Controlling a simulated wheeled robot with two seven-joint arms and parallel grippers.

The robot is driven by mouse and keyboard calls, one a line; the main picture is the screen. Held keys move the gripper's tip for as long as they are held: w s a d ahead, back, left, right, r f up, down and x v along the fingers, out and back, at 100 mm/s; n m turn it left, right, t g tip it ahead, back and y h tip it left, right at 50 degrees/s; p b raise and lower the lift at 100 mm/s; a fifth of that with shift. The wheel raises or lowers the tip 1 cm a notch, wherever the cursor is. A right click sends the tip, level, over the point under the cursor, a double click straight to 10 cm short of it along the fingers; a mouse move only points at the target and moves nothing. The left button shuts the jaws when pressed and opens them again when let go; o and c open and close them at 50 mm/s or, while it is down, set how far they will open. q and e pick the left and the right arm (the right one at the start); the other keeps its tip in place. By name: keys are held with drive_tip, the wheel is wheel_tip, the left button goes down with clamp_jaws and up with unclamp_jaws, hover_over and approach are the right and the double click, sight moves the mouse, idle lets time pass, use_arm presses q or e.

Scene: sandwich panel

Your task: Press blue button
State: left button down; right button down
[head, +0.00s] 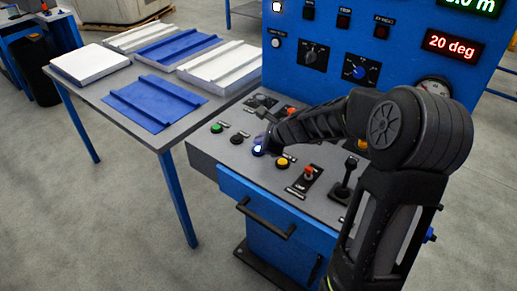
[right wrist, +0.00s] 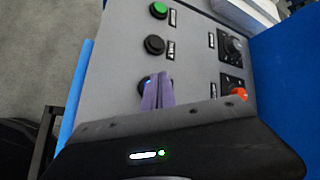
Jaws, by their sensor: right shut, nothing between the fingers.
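The blue button (head: 258,150) is on the grey sloped top of the console, in a row between a black button and a yellow one. It looks bright, as if lit. My right gripper (head: 263,142) is shut and empty, with its fingertips right at the blue button. In the right wrist view, the closed fingers (right wrist: 158,92) cover most of the blue button (right wrist: 146,81), and only a bit of blue shows at their left. I cannot tell whether the button is pressed in. My left gripper is in neither view.
The green button (head: 216,127), black button (head: 237,138) and yellow button (head: 282,162) share the row. A red-topped switch (head: 308,173) and a black joystick (head: 347,178) stand to the right. A blue upright panel (head: 330,75) rises behind. A table with panels (head: 155,103) stands left.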

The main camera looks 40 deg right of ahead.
drive_tip(key=shift+f, duration=0.1)
drive_tip(key=shift+f+b, duration=0.35)
drive_tip(key=shift+b, duration=0.05)
drive_tip(key=shift+f+b, duration=0.45)
drive_tip(key=shift+b, duration=0.05)
idle(0.7)
drive_tip(key=shift+r, duration=0.1)
drive_tip(key=shift+r+p, duration=0.8)
drive_tip(key=shift+p, duration=0.1)
wheel_tip(320, 180, up, 5)
drive_tip(key=p, duration=0.5)
drive_tip(key=shift+s+f, duration=0.1)
drive_tip(key=shift+f, duration=0.05)
idle(0.7)
